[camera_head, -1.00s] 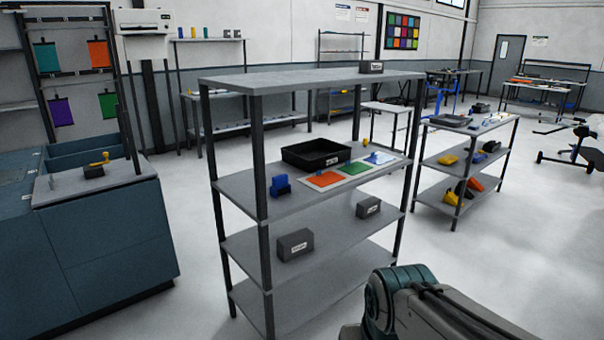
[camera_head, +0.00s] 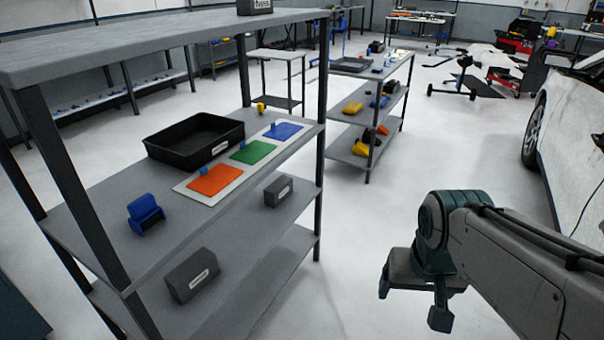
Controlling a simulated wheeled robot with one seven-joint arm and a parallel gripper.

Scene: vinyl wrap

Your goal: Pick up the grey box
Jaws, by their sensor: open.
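Several grey boxes with white labels are on the grey shelf rack. One grey box (camera_head: 192,275) sits at the left of the shelf below the tray's shelf. A smaller-looking grey box (camera_head: 278,191) sits farther back on that same shelf. A third grey box (camera_head: 254,6) is on the top board, cut by the upper picture edge. Which one the task means, I cannot tell. My gripper (camera_head: 412,303) hangs open and empty at the lower right, over the floor, well apart from the rack and the boxes.
The rack's middle shelf (camera_head: 95,215) holds a black tray (camera_head: 195,139), a blue holder (camera_head: 145,213) and a white board with orange, green and blue sheets (camera_head: 213,180). Dark posts (camera_head: 320,120) stand at its corners. A white car (camera_head: 575,140) is at right. Floor (camera_head: 350,230) between is clear.

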